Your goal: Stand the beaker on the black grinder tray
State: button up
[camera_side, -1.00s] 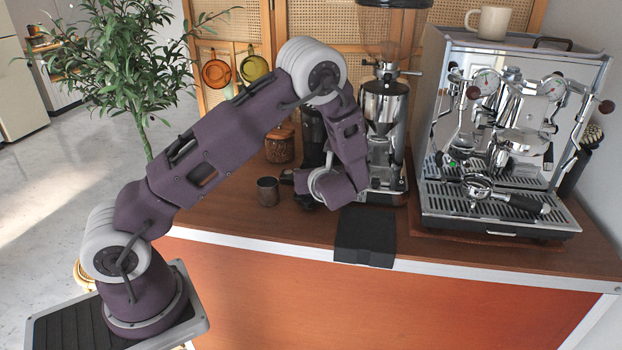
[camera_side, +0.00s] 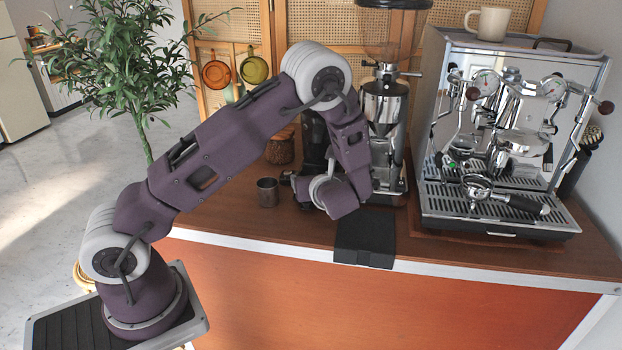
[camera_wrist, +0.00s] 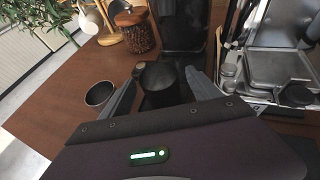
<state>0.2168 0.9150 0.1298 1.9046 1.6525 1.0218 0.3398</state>
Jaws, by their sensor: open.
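The beaker (camera_wrist: 158,77), a dark grey round cup, shows in the wrist view between the two fingers of my gripper (camera_wrist: 164,72). The fingers are apart, one on each side of it. It looks upright over the black grinder tray (camera_wrist: 166,99), in front of the black grinder (camera_wrist: 181,27). Its base is partly hidden by my wrist, so full contact with the tray is hard to see. In the side view my gripper (camera_side: 304,192) is low at the foot of the black grinder (camera_side: 313,140), and my wrist hides most of the tray and beaker.
A second metal cup (camera_side: 267,192) stands on the wooden counter left of my gripper; it also shows in the wrist view (camera_wrist: 99,94). A chrome grinder (camera_side: 384,125) and espresso machine (camera_side: 510,130) stand right. A black mat (camera_side: 364,238) lies at the front edge.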

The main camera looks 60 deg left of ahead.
jog(key=v, duration=1)
jog(key=s+d+r+n+g+h, duration=0.1)
jog(key=s+r+n+g+h, duration=0.2)
jog(key=s+n, duration=0.45)
jog(key=s+d+r+n+g+h, duration=0.1)
jog(key=s+r+n+h, duration=0.2)
jog(key=s+r+n, duration=0.45)
jog(key=s+d+r+n+t+h, duration=0.3)
jog(key=s+d+n+h, duration=0.3)
jog(key=s+d, duration=0.3)
jog(key=shift+d+r+n+t, duration=0.3)
jog(key=shift+d+n+t, duration=0.4)
jog(key=shift+d+t, duration=0.1)
jog(key=shift+s, duration=0.15)
